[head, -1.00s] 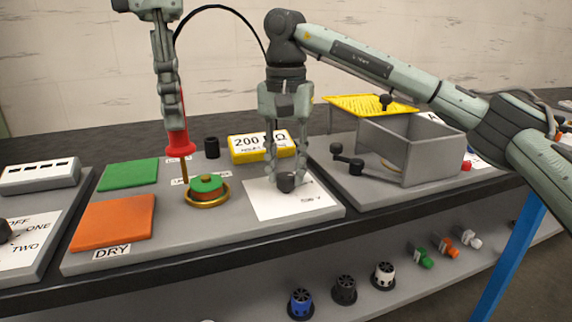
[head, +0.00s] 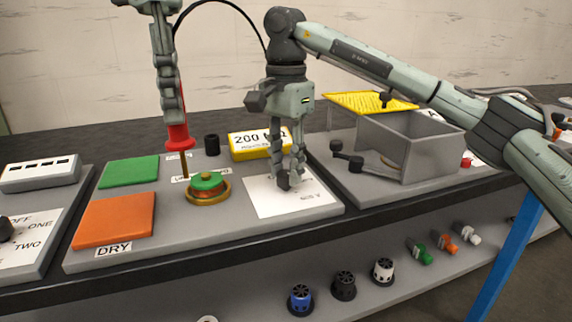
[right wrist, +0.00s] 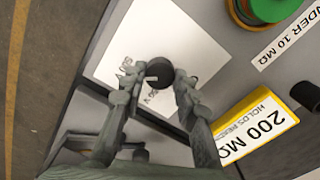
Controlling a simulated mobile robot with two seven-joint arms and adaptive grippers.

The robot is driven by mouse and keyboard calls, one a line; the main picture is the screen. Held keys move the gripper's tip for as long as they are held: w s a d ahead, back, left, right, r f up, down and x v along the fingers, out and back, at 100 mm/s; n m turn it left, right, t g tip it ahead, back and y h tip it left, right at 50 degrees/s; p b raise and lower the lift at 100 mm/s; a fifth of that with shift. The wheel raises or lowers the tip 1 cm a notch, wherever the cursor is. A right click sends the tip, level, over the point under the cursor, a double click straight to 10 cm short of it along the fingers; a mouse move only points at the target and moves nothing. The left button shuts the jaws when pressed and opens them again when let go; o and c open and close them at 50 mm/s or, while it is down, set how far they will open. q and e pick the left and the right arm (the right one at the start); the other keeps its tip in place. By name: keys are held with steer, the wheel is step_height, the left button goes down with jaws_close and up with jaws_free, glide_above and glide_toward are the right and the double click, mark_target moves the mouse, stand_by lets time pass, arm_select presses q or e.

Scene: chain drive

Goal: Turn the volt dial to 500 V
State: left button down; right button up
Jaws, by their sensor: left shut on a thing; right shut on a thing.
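The volt dial is a dark round knob (right wrist: 159,70) on a white plate (head: 262,202). In the right wrist view a small light mark shows on the knob's edge, toward the printing. A label ending in "V" (head: 311,197) is on the plate; part of the printing is hidden by my fingers in the wrist view. My right gripper (head: 285,182) points down and is shut on the knob; it also shows in the right wrist view (right wrist: 158,90). My left gripper (head: 175,118) is shut on a red probe (head: 179,136), whose tip is down beside a green-and-orange round piece (head: 207,185).
The round piece sits in a gold dish. A yellow "200 MΩ" display (head: 248,146) and a black post (head: 212,145) stand behind. A grey open box (head: 410,152) is to the right. Orange (head: 113,222) and green (head: 130,172) pads lie left.

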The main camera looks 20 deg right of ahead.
mark_target(286, 172)
stand_by(0.3)
steer(key=o, duration=1.2)
steer(key=shift+c, duration=0.2)
steer(key=shift+r, duration=0.1)
step_height(286, 172, up, 12)
